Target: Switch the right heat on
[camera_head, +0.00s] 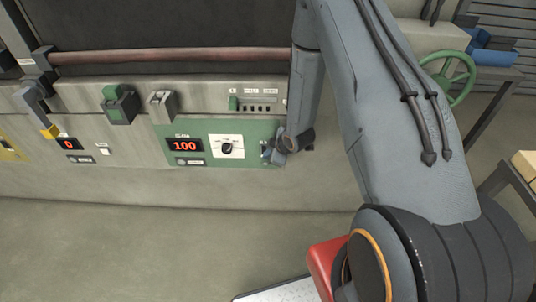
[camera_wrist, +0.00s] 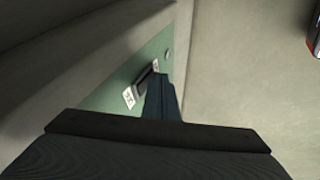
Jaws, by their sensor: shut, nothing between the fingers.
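The green control panel (camera_head: 252,128) on the machine front carries a red display (camera_head: 184,146) reading 100 and a black knob (camera_head: 227,147) on a white plate. A small switch (camera_head: 265,150) sits at the panel's right end, mostly hidden by my gripper (camera_head: 275,157). In the wrist view, the switch's dark lever (camera_wrist: 142,82) stands between two white labels on the green panel. My gripper (camera_wrist: 160,80) is shut and empty, with its fingertips close beside the lever. I cannot tell whether they touch it, or which way the switch is set.
To the left are a display (camera_head: 68,143) reading 0, a yellow-ended lever (camera_head: 48,128) and a green switch block (camera_head: 118,102). A grey latch (camera_head: 161,104) sits above the panel. A green handwheel (camera_head: 462,72) stands at the right.

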